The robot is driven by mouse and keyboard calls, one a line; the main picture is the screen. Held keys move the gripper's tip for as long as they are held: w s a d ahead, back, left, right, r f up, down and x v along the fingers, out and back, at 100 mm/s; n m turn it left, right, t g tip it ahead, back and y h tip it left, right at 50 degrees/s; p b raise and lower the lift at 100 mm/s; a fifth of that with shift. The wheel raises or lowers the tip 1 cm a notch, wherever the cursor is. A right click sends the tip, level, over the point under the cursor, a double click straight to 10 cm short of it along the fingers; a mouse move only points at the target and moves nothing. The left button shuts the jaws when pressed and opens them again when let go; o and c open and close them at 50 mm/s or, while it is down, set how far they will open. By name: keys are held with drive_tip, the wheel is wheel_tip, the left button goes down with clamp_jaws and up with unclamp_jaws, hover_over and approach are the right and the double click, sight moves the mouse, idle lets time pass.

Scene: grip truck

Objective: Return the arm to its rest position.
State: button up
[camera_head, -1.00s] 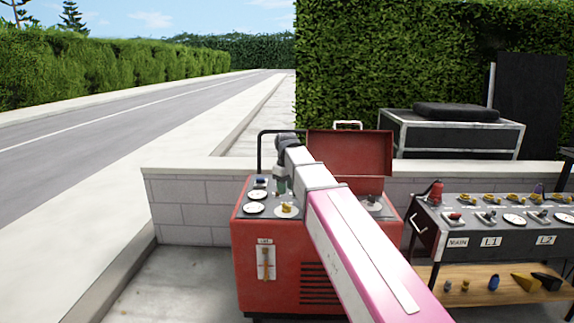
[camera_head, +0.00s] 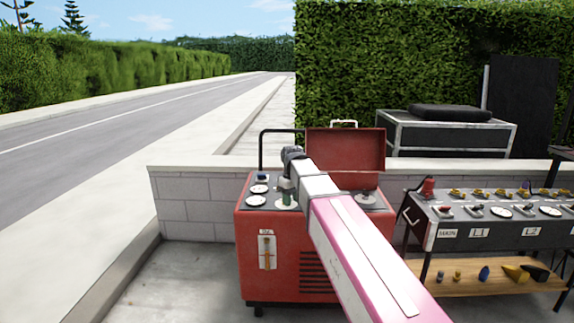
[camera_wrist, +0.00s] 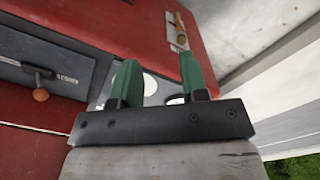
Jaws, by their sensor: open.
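My pink and white arm reaches from the lower right over the red wheeled machine (camera_head: 254,288). My gripper (camera_head: 286,200), with green fingers, points down just above the machine's left panel, near its round white dials. Whether the fingertips touch the panel cannot be told. In the wrist view my gripper (camera_wrist: 161,80) has its two green fingers spread apart with nothing between them. A white dial (camera_wrist: 150,84) shows on the panel beyond.
The machine's red lid (camera_head: 345,150) stands open behind the arm. A control table (camera_head: 475,233) with several knobs and a wooden shelf is at the right. A low block wall (camera_head: 195,205) runs behind. Bare concrete (camera_head: 185,285) lies to the left.

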drive_tip(key=s+d+f+m, duration=0.4)
drive_tip(key=s+d+f, duration=0.4)
drive_tip(key=f, duration=0.4)
drive_tip(key=s+d+f+m, duration=0.4)
drive_tip(key=s+d+f, duration=0.5)
drive_tip(key=f, duration=0.3)
drive_tip(key=shift+s+f, duration=0.2)
drive_tip(key=shift+s, duration=0.25)
drive_tip(key=shift+c, duration=0.3)
